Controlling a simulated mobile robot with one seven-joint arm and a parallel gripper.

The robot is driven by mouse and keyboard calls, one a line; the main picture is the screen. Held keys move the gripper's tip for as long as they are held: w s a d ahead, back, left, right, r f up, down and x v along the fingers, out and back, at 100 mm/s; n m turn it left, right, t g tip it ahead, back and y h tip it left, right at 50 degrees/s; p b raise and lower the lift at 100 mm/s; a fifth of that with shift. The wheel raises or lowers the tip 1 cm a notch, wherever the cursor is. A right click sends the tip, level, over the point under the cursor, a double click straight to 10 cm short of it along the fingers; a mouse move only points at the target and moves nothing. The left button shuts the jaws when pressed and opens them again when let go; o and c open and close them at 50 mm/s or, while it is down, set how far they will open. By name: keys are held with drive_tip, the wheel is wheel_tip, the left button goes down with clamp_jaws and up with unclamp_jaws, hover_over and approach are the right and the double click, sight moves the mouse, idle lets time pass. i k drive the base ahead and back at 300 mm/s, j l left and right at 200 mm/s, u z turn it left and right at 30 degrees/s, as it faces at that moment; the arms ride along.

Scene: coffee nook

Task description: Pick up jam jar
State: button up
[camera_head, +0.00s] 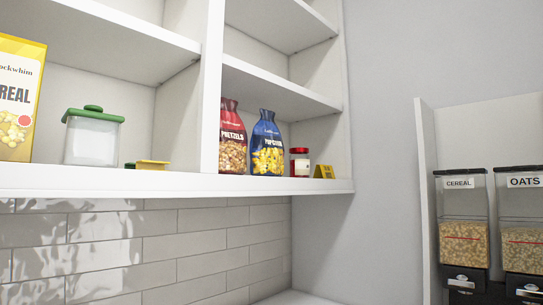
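A small jar (300,163) with a red lid and a pale label stands upright on the lower shelf (180,184), toward its right end. It looks like the jam jar, but the label is too small to read. A blue popcorn bag (267,145) stands just left of it, and a small yellow object (324,172) sits just right of it. Nothing hides the front of the jar. My gripper is not in view.
A red pretzels bag (232,138) stands beside a vertical divider (211,85). Left of the divider are a green-lidded container (92,137), a yellow cereal box (15,98) and a small yellow-and-green item (150,165). Cereal (462,225) and oats (522,225) dispensers stand at right.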

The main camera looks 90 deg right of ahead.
sight(299, 157)
drive_tip(key=z, duration=3.5)
